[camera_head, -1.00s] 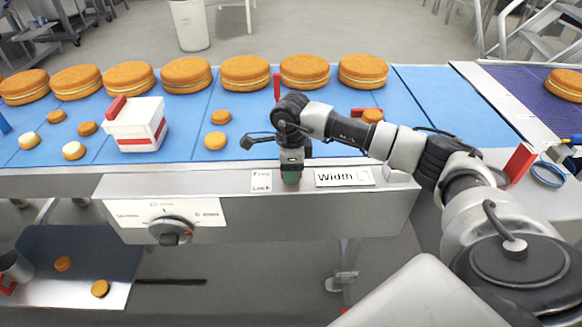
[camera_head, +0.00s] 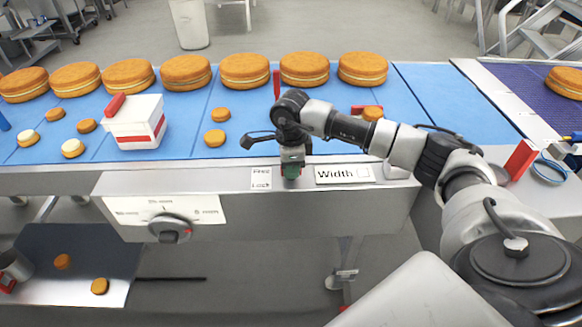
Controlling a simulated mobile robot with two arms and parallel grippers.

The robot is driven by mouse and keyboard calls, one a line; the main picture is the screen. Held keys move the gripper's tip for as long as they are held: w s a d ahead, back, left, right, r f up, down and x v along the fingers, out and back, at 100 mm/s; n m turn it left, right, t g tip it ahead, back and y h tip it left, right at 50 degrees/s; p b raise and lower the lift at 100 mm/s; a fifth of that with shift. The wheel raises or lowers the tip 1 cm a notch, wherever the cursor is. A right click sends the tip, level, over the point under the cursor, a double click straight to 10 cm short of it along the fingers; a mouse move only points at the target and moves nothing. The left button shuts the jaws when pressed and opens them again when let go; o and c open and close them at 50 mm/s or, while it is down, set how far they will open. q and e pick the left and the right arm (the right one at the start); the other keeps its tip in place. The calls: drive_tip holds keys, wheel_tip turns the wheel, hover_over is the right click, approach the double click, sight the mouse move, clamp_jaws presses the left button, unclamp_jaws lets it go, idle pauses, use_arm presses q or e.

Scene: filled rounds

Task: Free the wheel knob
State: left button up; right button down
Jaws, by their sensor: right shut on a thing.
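A "Width" label (camera_head: 343,174) is to the right of the knob. A round dial (camera_head: 170,228) with a red mark sits on a white panel at the lower left, apart from the gripper. My left gripper is not in view.
Several large filled rounds (camera_head: 246,70) stand in a row along the blue belt (camera_head: 440,103). A white box (camera_head: 136,128) with red trim and several small rounds are at the left. A chute (camera_head: 80,243) with small rounds is below.

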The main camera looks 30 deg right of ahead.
drive_tip(key=n+b, duration=0.3)
drive_tip(key=shift+f+n, duration=0.1)
drive_tip(key=shift+n, duration=0.3)
drive_tip(key=n+b, duration=0.2)
drive_tip(key=n, duration=0.2)
drive_tip(key=shift+n+b, duration=0.3)
drive_tip(key=shift+b, duration=0.05)
drive_tip(key=n+b, duration=0.2)
drive_tip(key=n, duration=0.2)
drive_tip(key=shift+n, duration=0.3)
drive_tip(key=shift+n+b, duration=0.8)
drive_tip(key=shift+n, duration=1.3)
drive_tip(key=shift+r, duration=0.2)
drive_tip(key=c, duration=1)
unclamp_jaws()
